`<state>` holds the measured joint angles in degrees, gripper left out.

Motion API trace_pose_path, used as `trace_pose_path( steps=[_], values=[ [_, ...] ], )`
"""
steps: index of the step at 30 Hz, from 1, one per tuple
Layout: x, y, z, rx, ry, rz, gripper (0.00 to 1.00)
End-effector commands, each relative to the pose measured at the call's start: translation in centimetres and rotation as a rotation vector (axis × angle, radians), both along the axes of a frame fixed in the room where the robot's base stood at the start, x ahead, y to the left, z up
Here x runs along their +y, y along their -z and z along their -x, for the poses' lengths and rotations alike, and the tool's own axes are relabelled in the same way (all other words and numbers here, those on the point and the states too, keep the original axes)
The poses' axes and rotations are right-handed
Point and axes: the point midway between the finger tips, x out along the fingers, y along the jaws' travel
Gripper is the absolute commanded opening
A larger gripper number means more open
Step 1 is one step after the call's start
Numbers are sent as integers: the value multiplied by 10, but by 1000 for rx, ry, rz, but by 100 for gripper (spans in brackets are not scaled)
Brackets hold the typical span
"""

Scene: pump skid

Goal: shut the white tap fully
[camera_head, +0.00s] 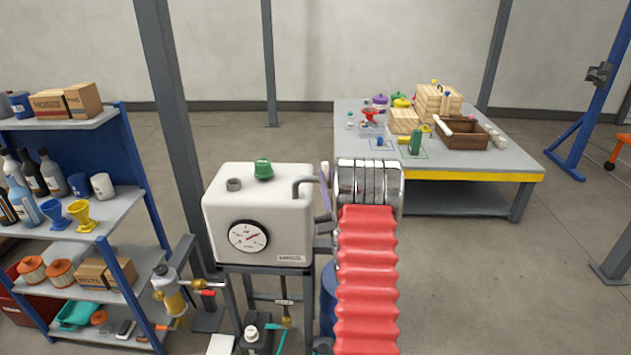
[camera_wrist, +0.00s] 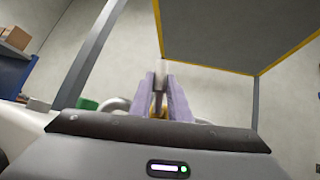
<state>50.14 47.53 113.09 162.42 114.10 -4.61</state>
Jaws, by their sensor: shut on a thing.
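The white tap handle (camera_wrist: 161,72) shows as a narrow pale bar between the two lilac fingers of my gripper (camera_wrist: 160,88) in the wrist view. A bit of brass-yellow shows low between the fingers. My gripper is shut on the handle. In the head view my gripper (camera_head: 326,192) is at the right side of the white tank (camera_head: 230,210), beside a bent grey pipe (camera_head: 305,183). My chrome wrist and red arm hide much of the tap there, so how far it is turned is hard to tell.
The tank carries a pressure gauge (camera_head: 248,236) and a green cap (camera_head: 263,169). A red-handled valve (camera_head: 207,292) is lower left. A loaded shelf (camera_head: 75,220) stands at left, beside a grey post (camera_head: 175,120). A workbench (camera_head: 480,165) stands behind at right, with open floor in front.

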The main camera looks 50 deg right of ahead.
Motion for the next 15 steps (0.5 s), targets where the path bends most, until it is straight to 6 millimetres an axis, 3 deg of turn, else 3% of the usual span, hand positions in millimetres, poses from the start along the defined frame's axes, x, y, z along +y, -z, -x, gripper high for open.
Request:
trace_pose_path(
  steps=[15],
  values=[
    [-8,2,12,-21,9,-34,0]
  ],
)
